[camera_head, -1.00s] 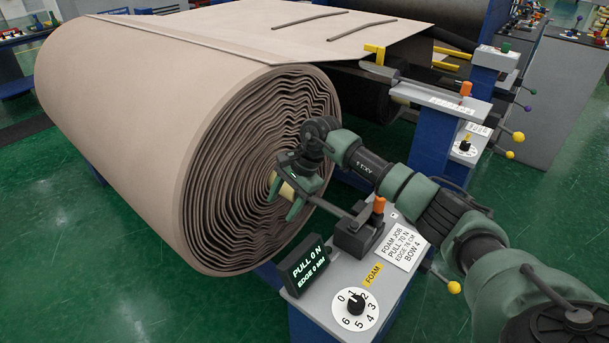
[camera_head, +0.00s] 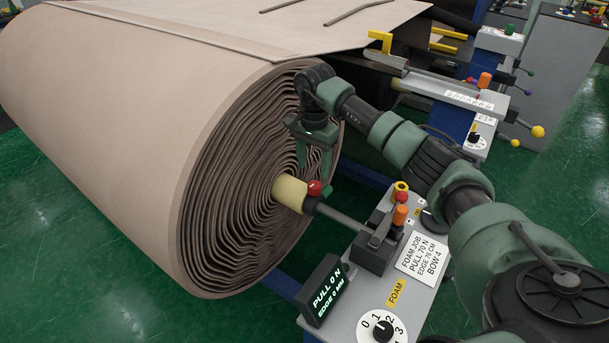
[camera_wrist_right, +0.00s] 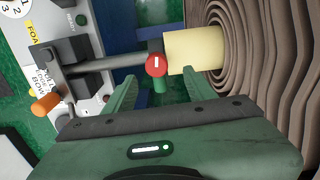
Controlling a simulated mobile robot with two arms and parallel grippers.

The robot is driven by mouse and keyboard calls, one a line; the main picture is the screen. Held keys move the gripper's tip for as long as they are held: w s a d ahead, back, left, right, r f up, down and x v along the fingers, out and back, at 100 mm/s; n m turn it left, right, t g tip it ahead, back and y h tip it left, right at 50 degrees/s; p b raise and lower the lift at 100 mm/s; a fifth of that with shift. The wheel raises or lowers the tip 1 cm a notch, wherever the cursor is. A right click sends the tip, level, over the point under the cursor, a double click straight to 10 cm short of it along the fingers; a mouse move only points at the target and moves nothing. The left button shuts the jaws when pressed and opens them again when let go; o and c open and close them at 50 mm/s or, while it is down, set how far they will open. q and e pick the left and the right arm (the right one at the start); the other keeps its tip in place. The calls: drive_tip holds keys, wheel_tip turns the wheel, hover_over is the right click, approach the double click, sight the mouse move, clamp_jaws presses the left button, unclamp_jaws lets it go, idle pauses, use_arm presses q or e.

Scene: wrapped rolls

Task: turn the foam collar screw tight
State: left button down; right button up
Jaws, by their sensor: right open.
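The red foam collar screw (camera_head: 315,188) sits on a dark collar around the shaft, beside the pale yellow core (camera_head: 290,193) of the big beige foam roll (camera_head: 250,160). My right gripper (camera_head: 314,165) is open just above the screw, fingers pointing down towards it. In the right wrist view the red screw head (camera_wrist_right: 156,64), with a white mark, lies between and just beyond the two green fingertips (camera_wrist_right: 158,78). I see no contact with it. A green part shows just below the screw head there. My left gripper is not in view.
A grey stand (camera_head: 350,300) holds a black readout (camera_head: 322,292) showing pull 0 N and edge 0 mm, a numbered dial (camera_head: 382,329), an orange knob (camera_head: 400,214) and a job card (camera_head: 424,258). A second station (camera_head: 450,95) stands behind. Green floor lies free at the lower left.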

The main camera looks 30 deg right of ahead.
sight(314, 184)
drive_tip(key=f+p, duration=0.1)
drive_tip(key=f, duration=0.1)
drive_tip(key=s+f, duration=0.1)
drive_tip(key=f, duration=0.1)
drive_tip(key=shift+s+f+p, duration=0.1)
drive_tip(key=shift+f+p, duration=0.1)
drive_tip(key=shift+p, duration=0.2)
drive_tip(key=shift+w+f, duration=0.2)
drive_tip(key=shift+f, duration=0.9)
drive_tip(key=shift+w+f, duration=0.1)
drive_tip(key=shift+f, duration=0.15)
clamp_jaws()
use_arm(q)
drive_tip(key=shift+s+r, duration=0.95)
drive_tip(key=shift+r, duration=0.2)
